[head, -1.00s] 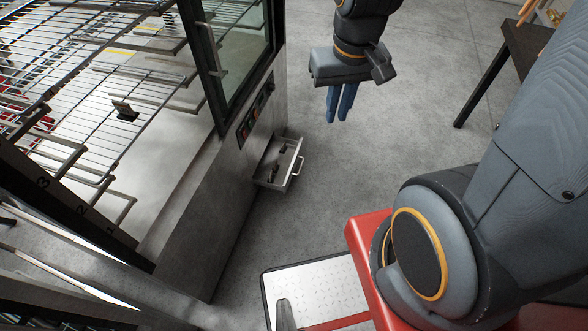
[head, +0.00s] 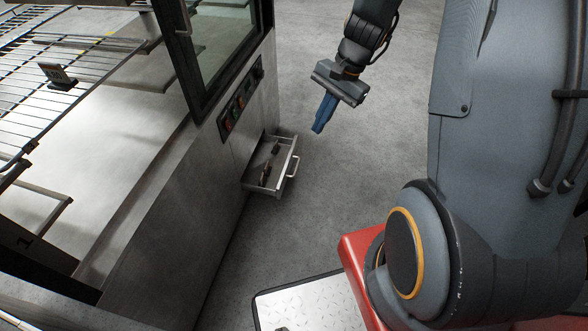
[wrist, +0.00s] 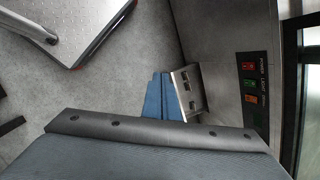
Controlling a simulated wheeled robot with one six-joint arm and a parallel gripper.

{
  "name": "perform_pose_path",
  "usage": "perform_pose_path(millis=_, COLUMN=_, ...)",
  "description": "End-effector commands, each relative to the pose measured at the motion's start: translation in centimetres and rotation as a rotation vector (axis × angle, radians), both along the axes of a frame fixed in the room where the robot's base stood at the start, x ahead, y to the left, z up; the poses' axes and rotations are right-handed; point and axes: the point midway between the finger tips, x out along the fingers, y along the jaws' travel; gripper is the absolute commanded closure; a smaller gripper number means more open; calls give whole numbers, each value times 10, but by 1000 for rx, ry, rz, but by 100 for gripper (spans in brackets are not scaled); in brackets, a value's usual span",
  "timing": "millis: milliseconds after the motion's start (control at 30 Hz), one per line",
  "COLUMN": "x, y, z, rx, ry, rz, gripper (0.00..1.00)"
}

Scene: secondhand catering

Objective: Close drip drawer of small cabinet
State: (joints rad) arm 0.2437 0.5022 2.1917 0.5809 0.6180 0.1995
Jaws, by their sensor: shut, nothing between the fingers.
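The drip drawer (head: 262,181) stands open, pulled out from the side of the small metal cabinet (head: 172,225), with a bar handle (head: 292,167) on its front. A few small dark items lie in it. My gripper (head: 318,129) has its blue fingers shut and empty, pointing down, to the right of the drawer and apart from it in the head view. In the wrist view, the fingers (wrist: 160,98) overlap the near part of the drawer (wrist: 187,88), so part of it is hidden; I cannot tell the gap there.
A control panel (head: 240,103) with coloured switches is above the drawer, and a glass door (head: 215,45) is above that. Wire racks (head: 80,60) are at the left. Grey floor (head: 320,205) is clear around the drawer front.

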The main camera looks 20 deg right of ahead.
Motion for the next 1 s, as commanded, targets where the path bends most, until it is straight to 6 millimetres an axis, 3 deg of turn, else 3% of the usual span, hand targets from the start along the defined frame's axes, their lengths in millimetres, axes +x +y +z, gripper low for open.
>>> perform_pose_path(millis=33, x=13, y=-4, z=-30, rx=21, ry=15, rz=-52, gripper=100)
perform_pose_path(millis=467, x=96, y=-34, z=-188, rx=224, ry=119, rz=-486, gripper=100)
perform_pose_path(millis=800, x=160, y=-70, z=-317, rx=396, ry=182, rz=-822, gripper=100)
perform_pose_path(millis=1000, x=187, y=-91, z=-375, rx=483, ry=204, rz=-975, gripper=100)
